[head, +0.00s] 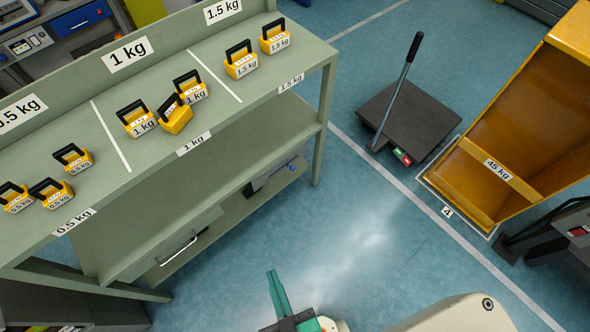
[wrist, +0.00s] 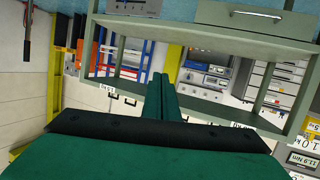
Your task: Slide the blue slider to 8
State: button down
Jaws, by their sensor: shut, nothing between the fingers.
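I cannot make out a blue slider or its scale in either view. My gripper (head: 272,273) has green fingers and shows at the bottom middle of the head view, above the floor and apart from the bench. In the wrist view the fingers of my gripper (wrist: 160,78) lie side by side, shut and empty. The wrist view looks upside down, with a green shelf frame behind the fingers.
A green bench (head: 190,190) holds several yellow weights, one tilted against another (head: 175,115). A dark platform with a lever (head: 415,115) and a yellow 45 kg bin (head: 530,130) stand at right. Blue floor (head: 340,230) between is clear. A display reading about 11.9 Nm (wrist: 303,160) shows in the wrist view.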

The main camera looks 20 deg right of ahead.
jog(key=w+d+f+n+g, duration=0.1)
jog(key=w+d+f, duration=0.1)
jog(key=w+f, duration=0.6)
jog(key=n+g+h, duration=0.1)
jog(key=g+h, duration=0.3)
jog(key=h, duration=0.1)
send_over(291, 167)
jog(key=s+a, duration=0.2)
jog(key=a, duration=0.2)
notch_tip(291, 167, down, 15)
jog(key=d+f, duration=0.2)
jog(key=f, duration=0.1)
jog(key=shift+s+f, duration=0.1)
jog(key=shift+f, duration=0.1)
